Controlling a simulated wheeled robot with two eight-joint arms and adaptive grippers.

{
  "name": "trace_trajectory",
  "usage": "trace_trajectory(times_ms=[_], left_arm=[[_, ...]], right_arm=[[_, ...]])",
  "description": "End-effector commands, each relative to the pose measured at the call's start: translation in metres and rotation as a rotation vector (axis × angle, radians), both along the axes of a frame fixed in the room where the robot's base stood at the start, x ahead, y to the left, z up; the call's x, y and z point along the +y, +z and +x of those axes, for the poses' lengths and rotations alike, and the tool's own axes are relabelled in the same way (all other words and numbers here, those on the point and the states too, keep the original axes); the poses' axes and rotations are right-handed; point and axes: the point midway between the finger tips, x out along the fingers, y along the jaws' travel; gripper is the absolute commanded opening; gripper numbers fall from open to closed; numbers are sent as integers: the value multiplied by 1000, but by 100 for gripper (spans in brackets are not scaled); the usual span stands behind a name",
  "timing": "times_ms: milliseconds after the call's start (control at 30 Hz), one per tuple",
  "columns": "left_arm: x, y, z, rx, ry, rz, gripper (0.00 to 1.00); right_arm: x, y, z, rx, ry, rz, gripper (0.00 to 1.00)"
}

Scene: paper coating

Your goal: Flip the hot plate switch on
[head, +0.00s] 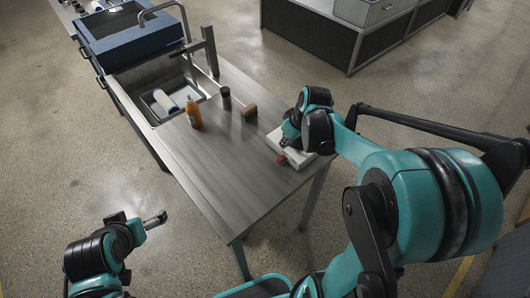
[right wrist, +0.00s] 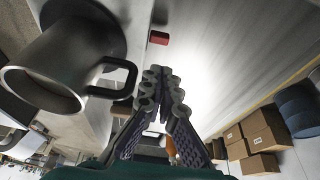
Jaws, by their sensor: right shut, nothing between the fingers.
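The white hot plate (head: 299,158) sits near the right edge of the metal table, partly hidden by my right arm. Its red switch (head: 282,160) sticks out at the front side and also shows in the right wrist view (right wrist: 158,38). My right gripper (head: 286,141) is close above the hot plate's left side. In the right wrist view its fingers (right wrist: 163,72) are together and empty, with a picture gap between the tips and the switch. My left gripper (head: 158,218) is off the table's left side, away from the hot plate; its jaw opening is unclear.
A dark metal mug (right wrist: 70,65) stands close beside the right fingers. An orange bottle (head: 193,113), a black cylinder (head: 226,98) and a brown block (head: 249,112) stand farther back on the table (head: 232,165). A sink (head: 170,97) lies behind. The table's front is clear.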

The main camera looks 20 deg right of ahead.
Motion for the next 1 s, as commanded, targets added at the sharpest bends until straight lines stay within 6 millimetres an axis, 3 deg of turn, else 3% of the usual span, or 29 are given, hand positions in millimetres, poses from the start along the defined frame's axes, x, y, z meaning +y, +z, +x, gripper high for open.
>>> trace_trajectory(times_ms=[467,800,1000], left_arm=[[0,-3,0,0,0,0,94],[0,-26,0,0,0,0,94],[0,-34,0,0,0,0,94]], right_arm=[[0,-8,3,1,3,1,0],[7,-65,21,1,3,1,0],[9,-89,29,1,3,0,0]])
